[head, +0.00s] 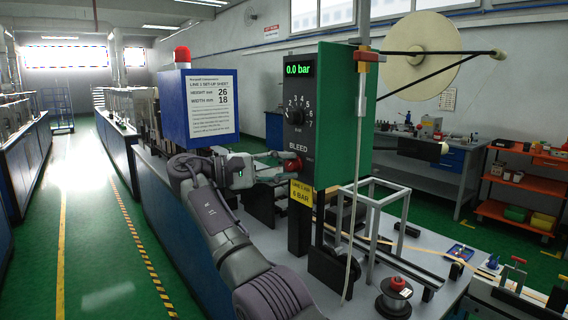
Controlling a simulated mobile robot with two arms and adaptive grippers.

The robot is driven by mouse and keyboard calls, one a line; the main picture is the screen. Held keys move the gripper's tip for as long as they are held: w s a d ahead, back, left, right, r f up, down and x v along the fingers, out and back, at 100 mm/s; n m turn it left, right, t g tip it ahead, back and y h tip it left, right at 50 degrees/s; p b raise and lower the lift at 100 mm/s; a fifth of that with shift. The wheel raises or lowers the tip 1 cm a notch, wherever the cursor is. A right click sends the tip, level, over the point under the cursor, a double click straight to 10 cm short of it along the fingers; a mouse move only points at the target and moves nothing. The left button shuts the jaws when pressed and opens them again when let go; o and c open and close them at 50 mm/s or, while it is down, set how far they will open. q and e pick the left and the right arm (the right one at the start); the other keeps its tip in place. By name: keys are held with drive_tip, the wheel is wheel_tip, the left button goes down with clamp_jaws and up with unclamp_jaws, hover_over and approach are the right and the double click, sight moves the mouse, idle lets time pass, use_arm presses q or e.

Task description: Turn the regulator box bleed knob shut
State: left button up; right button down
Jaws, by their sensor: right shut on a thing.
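The regulator box (343,110) is a green case with a dark front panel, standing upright on a post. Its green display reads 0.0 bar, and a round dial (296,116) with numbers sits below it. My right gripper (277,166) reaches in from the left of the box and is shut on the bleed knob. Its fingers partly hide the knob. My left gripper is not in view.
A blue box (172,108) with a set-up sheet (212,103) and a red lamp stands left of the regulator. A yellow label (301,193) hangs below the knob. A spool (394,297), a metal frame and a pale tape occupy the bench at right.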

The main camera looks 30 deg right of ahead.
idle(0.4)
drive_tip(key=c, duration=0.8)
unclamp_jaws()
